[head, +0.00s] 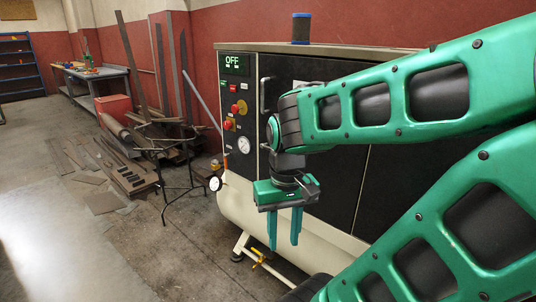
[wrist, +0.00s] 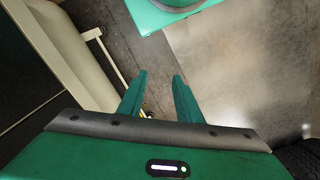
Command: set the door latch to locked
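A large cream and black machine cabinet (head: 237,190) stands in front of me in the head view, with a display reading OFF. A dark vertical handle (head: 264,95) is on its black door panel (head: 280,70), left of my arm. I cannot tell whether this handle is the door latch; my arm hides part of the door front. My gripper (head: 284,244) hangs in front of the cabinet's lower part, fingers pointing down, below and apart from the handle. In the wrist view its fingers (wrist: 160,77) are apart with nothing held between them.
The control panel has a red knob (head: 240,107) and a gauge (head: 244,145). A yellow valve (head: 258,257) is low under the cabinet. Metal scrap (head: 130,172) and a thin dark stand (head: 165,180) are at left. The near left floor (head: 80,265) is clear.

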